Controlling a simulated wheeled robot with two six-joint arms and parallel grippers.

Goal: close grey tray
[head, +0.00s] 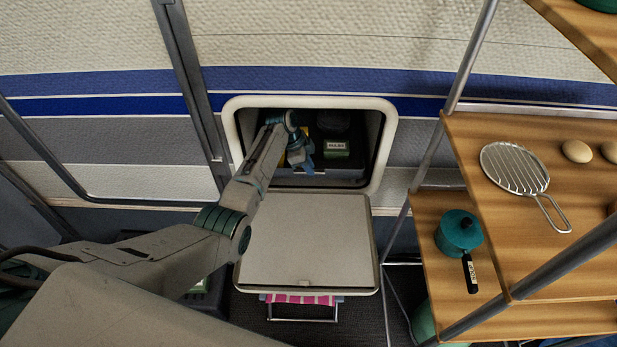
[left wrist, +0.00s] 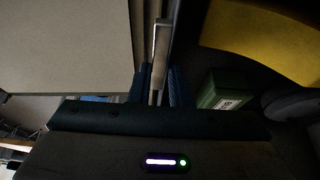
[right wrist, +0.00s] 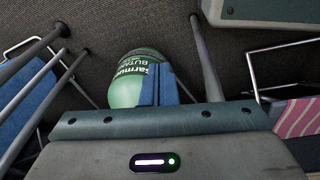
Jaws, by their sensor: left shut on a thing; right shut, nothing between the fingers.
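The grey tray (head: 338,180) sits inside the open hatch in the caravan wall, in the head view. It holds a green box (head: 336,149), a yellow item and a dark round item. My left gripper (head: 303,160) reaches into the hatch at the tray's front. In the left wrist view its blue fingers (left wrist: 157,80) are shut on the tray's thin pale rim (left wrist: 162,45). My right gripper (right wrist: 158,84) is shut and empty, seen only in the right wrist view, in front of a green butane bottle (right wrist: 135,88); I cannot tell whether they touch.
The hatch door (head: 308,240) is folded down below the opening. A pink striped stool (head: 302,299) stands under the door. Metal poles surround the right gripper.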

